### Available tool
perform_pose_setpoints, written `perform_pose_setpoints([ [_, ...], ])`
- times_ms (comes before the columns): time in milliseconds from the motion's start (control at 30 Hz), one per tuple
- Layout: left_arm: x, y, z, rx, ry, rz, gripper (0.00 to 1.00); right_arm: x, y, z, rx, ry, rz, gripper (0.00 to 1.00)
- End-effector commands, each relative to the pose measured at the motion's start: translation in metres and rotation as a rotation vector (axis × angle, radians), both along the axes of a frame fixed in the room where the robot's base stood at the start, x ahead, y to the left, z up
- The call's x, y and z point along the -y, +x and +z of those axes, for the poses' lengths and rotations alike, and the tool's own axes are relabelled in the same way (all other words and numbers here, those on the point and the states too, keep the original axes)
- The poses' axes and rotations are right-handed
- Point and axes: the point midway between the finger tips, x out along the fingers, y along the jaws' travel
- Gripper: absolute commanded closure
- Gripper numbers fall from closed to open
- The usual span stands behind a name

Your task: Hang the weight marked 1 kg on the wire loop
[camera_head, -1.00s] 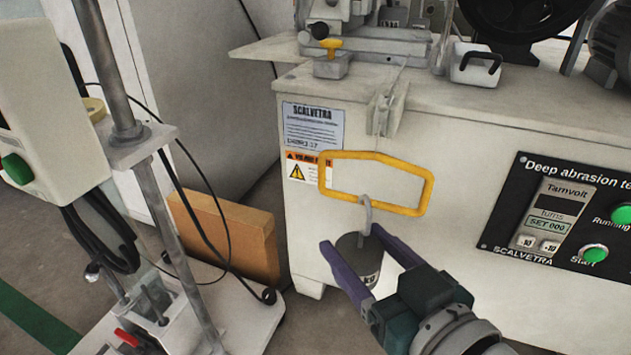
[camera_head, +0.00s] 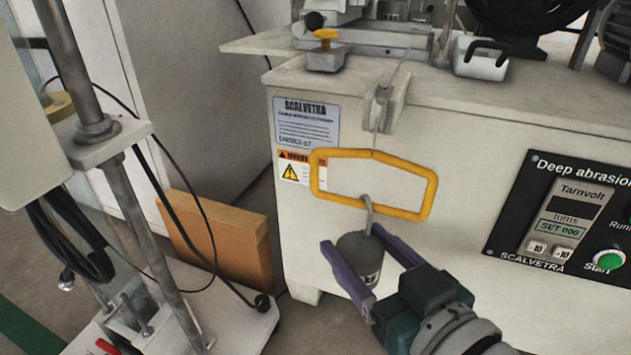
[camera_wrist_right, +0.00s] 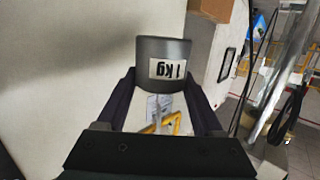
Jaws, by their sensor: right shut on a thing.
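The weight (camera_head: 357,255) is a dark grey cylinder with a grey hook on top. Its label reads "1 kg" in the right wrist view (camera_wrist_right: 168,69). My right gripper (camera_head: 352,241) is shut on the weight's sides and holds it upright in front of the white machine. The wire loop is a yellow six-sided frame (camera_head: 425,195) hanging by a thin wire from a bracket. The weight's hook (camera_head: 369,212) overlaps the loop's lower bar in the head view; I cannot tell whether they touch. Part of the loop (camera_wrist_right: 175,124) also shows in the right wrist view. My left gripper is out of view.
The white machine (camera_head: 440,150) stands behind the loop, with a black control panel (camera_head: 560,215) at right. At left are a metal column stand (camera_head: 80,75) and a brown board (camera_head: 225,240). A black cable (camera_head: 190,245) hangs between them.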

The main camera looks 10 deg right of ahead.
Motion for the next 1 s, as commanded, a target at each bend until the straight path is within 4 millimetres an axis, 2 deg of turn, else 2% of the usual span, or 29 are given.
perform_pose_setpoints([
  [300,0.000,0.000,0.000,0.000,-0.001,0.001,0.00,0.000,0.001,0.002,0.005,0.001,0.001,1.00],
  [900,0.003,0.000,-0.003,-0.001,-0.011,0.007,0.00,0.001,-0.001,-0.008,-0.008,-0.001,-0.003,1.00],
  [933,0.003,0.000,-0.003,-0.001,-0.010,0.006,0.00,0.001,-0.001,-0.008,-0.008,-0.001,-0.003,0.30],
  [1000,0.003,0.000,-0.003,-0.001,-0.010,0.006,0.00,0.001,-0.001,-0.008,-0.007,-0.001,-0.003,0.22],
])
